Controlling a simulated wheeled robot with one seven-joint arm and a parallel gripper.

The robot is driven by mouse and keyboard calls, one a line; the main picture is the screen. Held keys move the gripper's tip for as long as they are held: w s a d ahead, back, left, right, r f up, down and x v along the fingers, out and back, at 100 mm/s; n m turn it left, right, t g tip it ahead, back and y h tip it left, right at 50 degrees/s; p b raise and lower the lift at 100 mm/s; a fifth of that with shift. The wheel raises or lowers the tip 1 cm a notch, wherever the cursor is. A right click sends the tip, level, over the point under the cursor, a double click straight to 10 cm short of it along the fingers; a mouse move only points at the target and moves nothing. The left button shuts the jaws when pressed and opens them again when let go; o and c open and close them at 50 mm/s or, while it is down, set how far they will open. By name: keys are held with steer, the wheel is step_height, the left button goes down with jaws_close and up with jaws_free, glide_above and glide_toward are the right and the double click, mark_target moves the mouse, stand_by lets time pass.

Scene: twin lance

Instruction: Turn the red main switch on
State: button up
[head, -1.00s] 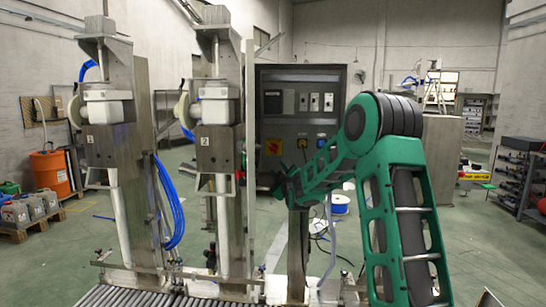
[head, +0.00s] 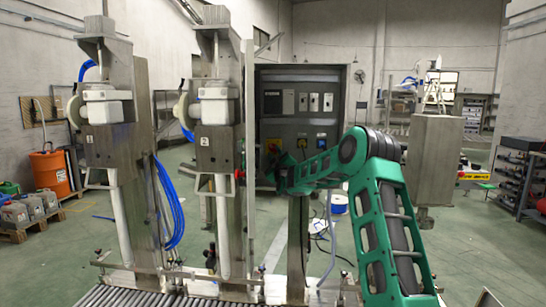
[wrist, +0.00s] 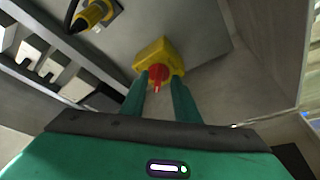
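The red main switch (wrist: 158,74) is a red knob on a yellow base plate (wrist: 171,55), fixed to the grey control panel. In the head view the switch (head: 272,147) shows at the lower left of the panel, just above my gripper (head: 279,178). In the wrist view my gripper (wrist: 157,85) is open, its two green fingers pointing at the knob. The knob shows between the fingertips, with its small tab pointing toward my gripper. I cannot tell whether the fingers touch it or stop short. Nothing is held.
A yellow-and-black device (wrist: 94,14) sticks out of the panel near the switch. The dark control cabinet (head: 328,78) carries further switches above. Two steel columns with white units (head: 215,105) stand close on the left. A roller conveyor (head: 135,297) lies in front.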

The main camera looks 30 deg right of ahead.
steer(key=shift+w+d+r, duration=0.2)
steer(key=shift+w, duration=0.3)
jaws_close()
steer(key=shift+a+m, duration=0.1)
steer(key=shift+m, duration=0.4)
steer(key=m+h, duration=0.1)
steer(key=m, duration=0.1)
steer(key=m+h, duration=0.1)
steer(key=shift+w+a+f+m, duration=0.15)
steer(key=shift+a+m, duration=0.05)
steer(key=shift+m, duration=0.2)
steer(key=m+h, duration=0.1)
steer(key=m, duration=0.1)
steer(key=m+h, duration=0.1)
steer(key=m, duration=0.2)
steer(key=shift+w+a+g+h, duration=0.1)
steer(key=shift+a+g+h, duration=0.1)
steer(key=shift+g+h, duration=0.15)
steer(key=shift+a+m+g+h, duration=0.1)
steer(key=shift+m+g+h, duration=0.3)
steer(key=shift+m, duration=1)
steer(key=shift+h, duration=0.25)
